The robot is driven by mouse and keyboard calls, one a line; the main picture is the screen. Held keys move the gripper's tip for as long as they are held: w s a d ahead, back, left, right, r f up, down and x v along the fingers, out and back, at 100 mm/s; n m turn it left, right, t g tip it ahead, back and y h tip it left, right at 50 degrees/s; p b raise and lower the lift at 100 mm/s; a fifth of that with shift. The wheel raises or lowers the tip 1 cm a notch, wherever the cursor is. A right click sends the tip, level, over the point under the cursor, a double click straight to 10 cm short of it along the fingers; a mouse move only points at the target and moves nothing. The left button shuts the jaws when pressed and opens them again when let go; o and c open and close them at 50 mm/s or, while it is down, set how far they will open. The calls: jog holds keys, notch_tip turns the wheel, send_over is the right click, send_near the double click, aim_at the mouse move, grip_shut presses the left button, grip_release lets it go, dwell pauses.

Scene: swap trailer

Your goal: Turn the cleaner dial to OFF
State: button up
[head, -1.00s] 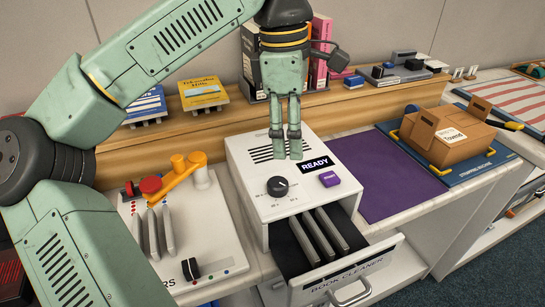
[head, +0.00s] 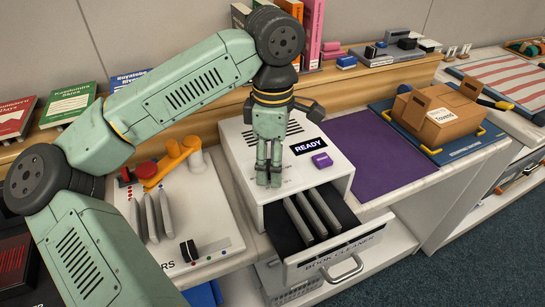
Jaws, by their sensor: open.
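The book cleaner (head: 294,174) is a white box with a black READY display (head: 309,146) and a purple button (head: 322,160) on its sloped top. My gripper (head: 269,180) points down over the left part of this panel, its fingers slightly apart. It covers the place of the black dial, so the dial and its setting are hidden now. I cannot tell whether the fingers touch the dial or only hang in front of it. The cleaner's drawer (head: 340,243) is pulled out, with several grey slabs (head: 318,213) standing in it.
Left of the cleaner, a white station (head: 212,222) holds grey plates, an orange arm and a black knob. On the right lie a purple mat (head: 394,165) and a cardboard box (head: 437,119) on a blue tray. Books line the wooden shelf (head: 195,120) behind.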

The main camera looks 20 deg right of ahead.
jog(key=shift+c, duration=0.5)
jog(key=c, duration=1.1)
